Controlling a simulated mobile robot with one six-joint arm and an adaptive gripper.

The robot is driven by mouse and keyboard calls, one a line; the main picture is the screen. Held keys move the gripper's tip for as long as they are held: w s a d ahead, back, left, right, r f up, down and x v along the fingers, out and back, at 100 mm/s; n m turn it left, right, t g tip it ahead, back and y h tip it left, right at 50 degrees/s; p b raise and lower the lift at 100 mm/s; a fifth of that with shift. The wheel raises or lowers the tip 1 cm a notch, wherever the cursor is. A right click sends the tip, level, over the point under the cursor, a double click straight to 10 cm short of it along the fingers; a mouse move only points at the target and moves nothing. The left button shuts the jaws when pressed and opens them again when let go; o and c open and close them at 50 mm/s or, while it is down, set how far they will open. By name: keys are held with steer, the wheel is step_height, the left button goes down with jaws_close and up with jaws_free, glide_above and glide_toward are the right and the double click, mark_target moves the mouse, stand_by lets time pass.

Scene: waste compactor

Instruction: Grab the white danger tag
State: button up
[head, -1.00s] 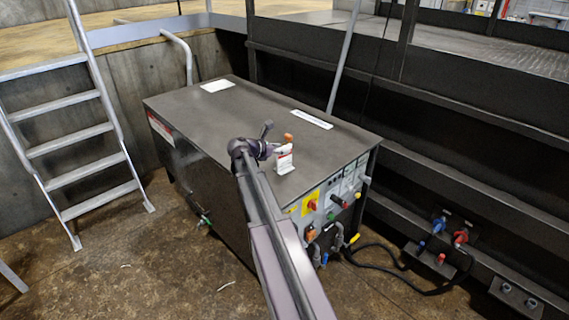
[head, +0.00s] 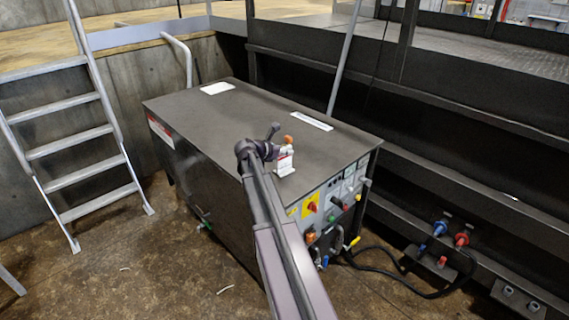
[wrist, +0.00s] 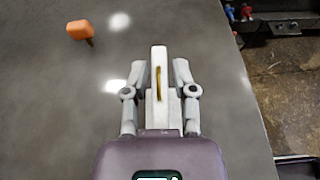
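The white danger tag (head: 284,160) stands upright on the dark top of the cabinet, near its front edge. My gripper (head: 276,152) is right at it, partly overlapping it in the head view. In the wrist view the tag (wrist: 159,75) shows as a narrow white upright piece with a brownish slot, on a wider white base. The two grey fingers of my gripper (wrist: 159,68) are open on either side of it, with a small gap showing on each side. No clear contact shows.
An orange knob-like object (wrist: 80,30) stands on the cabinet top (head: 235,120), left of my gripper in the wrist view. White sheets (head: 312,120) lie farther back. The cabinet's front panel (head: 335,205) carries switches and cables. A ladder (head: 80,140) stands at left.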

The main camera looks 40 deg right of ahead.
jaws_close()
steer(key=shift+r, duration=0.2)
step_height(320, 180, up, 4)
steer(key=p, duration=0.4)
steer(key=shift+f, duration=0.2)
steer(key=s+a+r+p, duration=0.1)
steer(key=s+a, duration=0.7)
steer(key=s, duration=0.5)
steer(key=shift+s+a, duration=0.25)
steer(key=shift+s, duration=0.05)
